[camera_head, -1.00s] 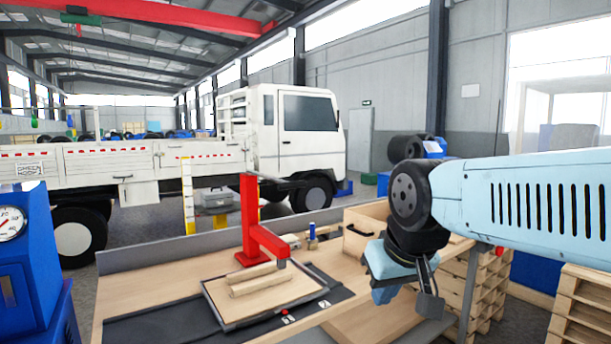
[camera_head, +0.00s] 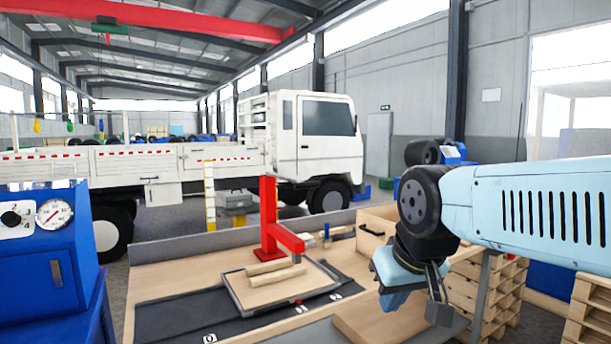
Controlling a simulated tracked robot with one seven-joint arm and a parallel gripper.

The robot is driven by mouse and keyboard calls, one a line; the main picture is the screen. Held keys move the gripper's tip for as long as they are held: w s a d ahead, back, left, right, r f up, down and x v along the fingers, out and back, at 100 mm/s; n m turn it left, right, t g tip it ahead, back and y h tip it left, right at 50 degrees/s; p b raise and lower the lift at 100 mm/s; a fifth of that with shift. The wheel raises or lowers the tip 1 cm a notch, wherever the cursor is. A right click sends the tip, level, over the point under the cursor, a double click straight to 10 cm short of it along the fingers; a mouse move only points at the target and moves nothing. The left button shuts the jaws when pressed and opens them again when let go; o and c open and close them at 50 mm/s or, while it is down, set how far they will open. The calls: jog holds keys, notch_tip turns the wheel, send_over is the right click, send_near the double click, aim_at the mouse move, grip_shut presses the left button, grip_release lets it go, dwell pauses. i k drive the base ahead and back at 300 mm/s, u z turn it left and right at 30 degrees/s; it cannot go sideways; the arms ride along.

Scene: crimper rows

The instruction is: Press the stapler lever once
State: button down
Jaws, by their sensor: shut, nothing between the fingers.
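A red upright press-like device (camera_head: 269,215) stands on the workbench, left of my gripper. Its short red arm (camera_head: 288,238) reaches right over a tray; it is the likeliest stapler, but I cannot tell a separate lever on it. The tray (camera_head: 233,289) is dark-rimmed and holds a light wooden board with pale wooden strips (camera_head: 268,274). My gripper (camera_head: 439,314) hangs at the end of my light blue arm, right of the tray and apart from the red device. It is shut and empty.
The workbench (camera_head: 160,280) has a dark mat (camera_head: 180,317) along its front. A wooden drawer box (camera_head: 371,231) stands behind my gripper. A blue machine with a gauge (camera_head: 50,250) is at left. Pallets (camera_head: 480,300) stand at right, and a white truck (camera_head: 325,150) is behind.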

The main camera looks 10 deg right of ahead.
aim_at(297, 185)
jog(key=u, duration=0.1)
jog(key=i, duration=0.9)
jog(key=z, duration=0.1)
